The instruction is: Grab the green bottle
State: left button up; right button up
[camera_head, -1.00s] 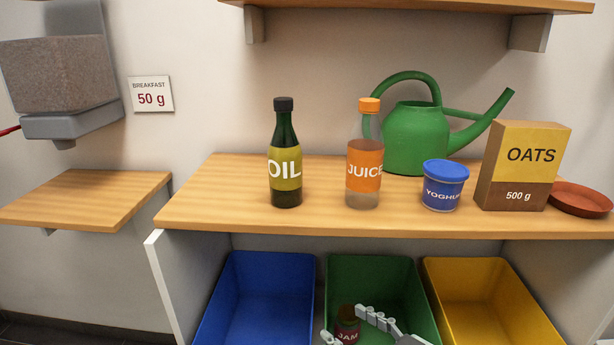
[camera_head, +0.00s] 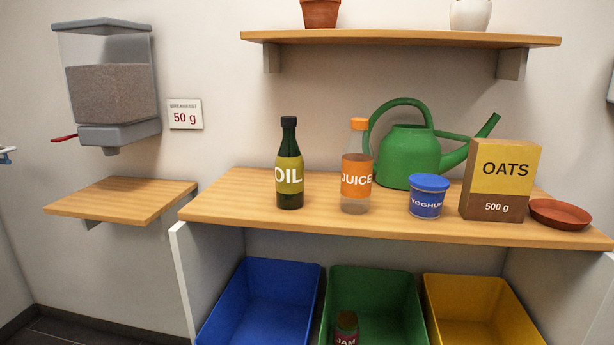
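The green bottle (camera_head: 289,165) is dark green glass with a black cap and an olive label reading OIL. It stands upright on the wooden counter (camera_head: 235,200), left of the juice bottle (camera_head: 356,170), with a gap between them. Nothing touches or hides it. Neither of my grippers shows in the current view.
A yoghurt tub (camera_head: 428,198), oats box (camera_head: 500,180), red-brown saucer (camera_head: 560,213) and green watering can (camera_head: 408,155) share the counter. Below are blue (camera_head: 262,300), green (camera_head: 400,300) and yellow (camera_head: 475,305) bins; a jam jar (camera_head: 346,326) is in the green one. A shelf (camera_head: 400,40) overhangs.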

aim_at(289, 161)
jog(key=j+z, duration=1.35)
